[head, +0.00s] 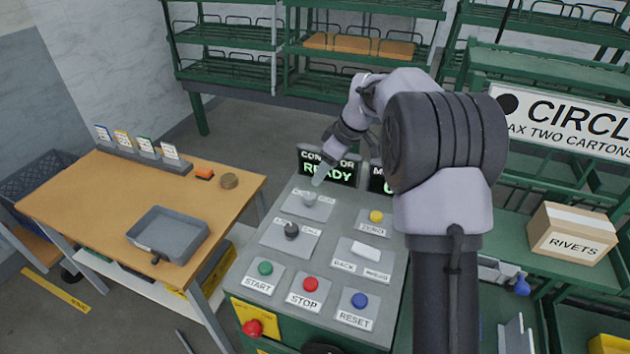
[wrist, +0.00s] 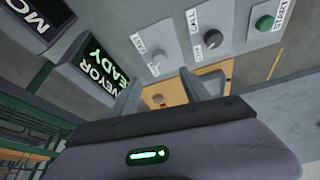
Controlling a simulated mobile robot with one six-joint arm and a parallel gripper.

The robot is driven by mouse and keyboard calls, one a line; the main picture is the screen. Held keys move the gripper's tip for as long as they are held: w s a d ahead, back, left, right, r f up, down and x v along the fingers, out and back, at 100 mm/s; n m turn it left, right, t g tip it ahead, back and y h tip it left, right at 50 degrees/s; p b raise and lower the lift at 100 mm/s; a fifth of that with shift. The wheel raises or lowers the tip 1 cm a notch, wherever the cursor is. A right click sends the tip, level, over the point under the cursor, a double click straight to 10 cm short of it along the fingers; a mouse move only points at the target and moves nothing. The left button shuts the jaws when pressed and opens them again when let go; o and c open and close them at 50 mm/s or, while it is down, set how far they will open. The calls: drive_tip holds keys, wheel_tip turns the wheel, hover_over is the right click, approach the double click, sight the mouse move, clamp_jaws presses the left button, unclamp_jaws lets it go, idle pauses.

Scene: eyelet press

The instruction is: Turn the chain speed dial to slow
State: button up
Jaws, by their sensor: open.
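The control panel (head: 335,240) has two knobs on its left side. The pale grey knob (head: 309,198), at the upper left, looks like the chain speed dial; its label is too small to read in the head view. In the wrist view the same pale knob (wrist: 155,67) sits on a plate with lettering that looks like "FAST". Its exact pointer direction cannot be told. My gripper (head: 318,178) is just above and behind this knob. In the wrist view my gripper (wrist: 168,88) has its fingers apart, with nothing between them, and the knob lies beyond the fingertips.
A dark knob (head: 291,230) is just below. Green START (head: 265,268), red STOP (head: 310,284), blue RESET (head: 359,300) and yellow (head: 376,216) buttons and a white rocker (head: 366,250) are nearby. The READY display (head: 328,167) stands behind. A wooden table (head: 90,190) is left.

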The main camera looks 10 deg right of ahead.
drive_tip(key=p+v, duration=0.1)
drive_tip(key=v, duration=0.5)
drive_tip(key=shift+r, duration=0.1)
